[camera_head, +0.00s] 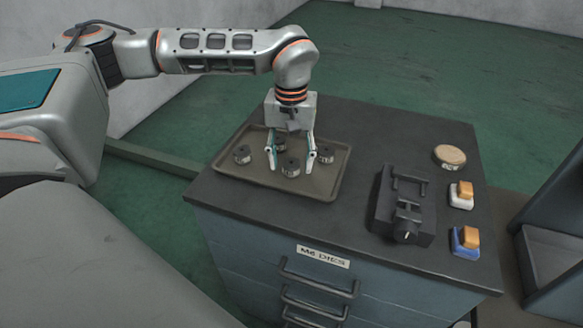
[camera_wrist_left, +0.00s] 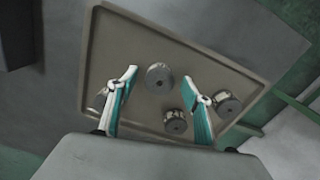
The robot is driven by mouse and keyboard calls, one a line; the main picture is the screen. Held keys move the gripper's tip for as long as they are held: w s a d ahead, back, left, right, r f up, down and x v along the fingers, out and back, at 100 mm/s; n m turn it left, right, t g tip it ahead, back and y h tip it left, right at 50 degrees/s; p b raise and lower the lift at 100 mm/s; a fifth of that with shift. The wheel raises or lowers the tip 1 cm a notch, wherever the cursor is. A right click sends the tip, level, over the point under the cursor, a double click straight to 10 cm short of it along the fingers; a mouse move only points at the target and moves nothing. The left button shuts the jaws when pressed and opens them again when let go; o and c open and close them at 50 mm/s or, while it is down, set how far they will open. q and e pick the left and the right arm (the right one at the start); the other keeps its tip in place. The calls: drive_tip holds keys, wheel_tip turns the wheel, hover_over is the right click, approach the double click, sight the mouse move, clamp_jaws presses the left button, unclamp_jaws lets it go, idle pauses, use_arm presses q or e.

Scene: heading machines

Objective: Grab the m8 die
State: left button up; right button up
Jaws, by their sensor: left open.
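Several small dark round dies lie on a brown tray (camera_head: 325,192) on the cabinet top. One is at the front middle (camera_head: 291,167), one at the back (camera_head: 280,142), one at the left (camera_head: 242,154), one at the right (camera_head: 326,155). Size marks are too small to read, so I cannot tell which is m8. My left gripper (camera_head: 292,160) is open, pointing down over the tray. In the left wrist view, the front-middle die (camera_wrist_left: 159,77) shows between the fingertips (camera_wrist_left: 159,75), not visibly gripped; the right-hand die is partly hidden by a finger. My right gripper is not in view.
A black vise-like fixture (camera_head: 405,210) stands right of the tray. Further right are a round wooden-topped item (camera_head: 449,156), a white-and-orange block (camera_head: 461,195) and a blue-and-orange block (camera_head: 465,241).

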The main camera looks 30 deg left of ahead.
use_arm(q)
drive_tip(key=shift+f, duration=0.2)
drive_tip(key=shift+c, duration=0.3)
clamp_jaws()
drive_tip(key=shift+r, duration=0.1)
